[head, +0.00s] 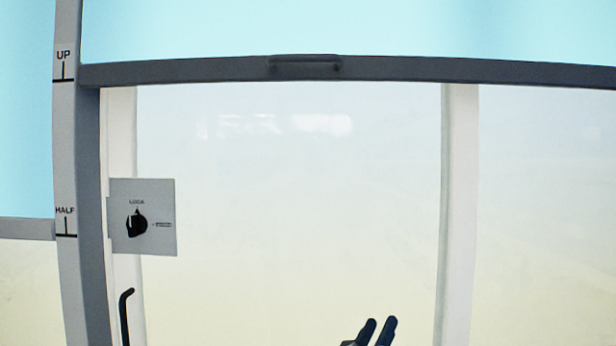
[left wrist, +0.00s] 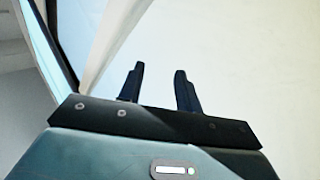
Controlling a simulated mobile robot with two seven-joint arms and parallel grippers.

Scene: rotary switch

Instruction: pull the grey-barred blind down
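A blind with a grey bottom bar (head: 440,69) spans the window in the head view, its bar level with the UP mark. Light blue material (head: 350,25) shows above the bar. A dark handle (head: 305,67) sits on the bar. My left gripper (head: 377,328) is at the bottom of the head view, well below the bar and touching nothing visible. Its fingers stand apart and empty in the left wrist view (left wrist: 158,78). My right gripper is out of view.
A post (head: 66,150) marked UP and HALF stands at left. Another bar (head: 25,229) beyond it is near HALF. A dark hooked rod (head: 125,315) rises below the plate. A pale window upright (head: 458,210) stands right of my gripper.

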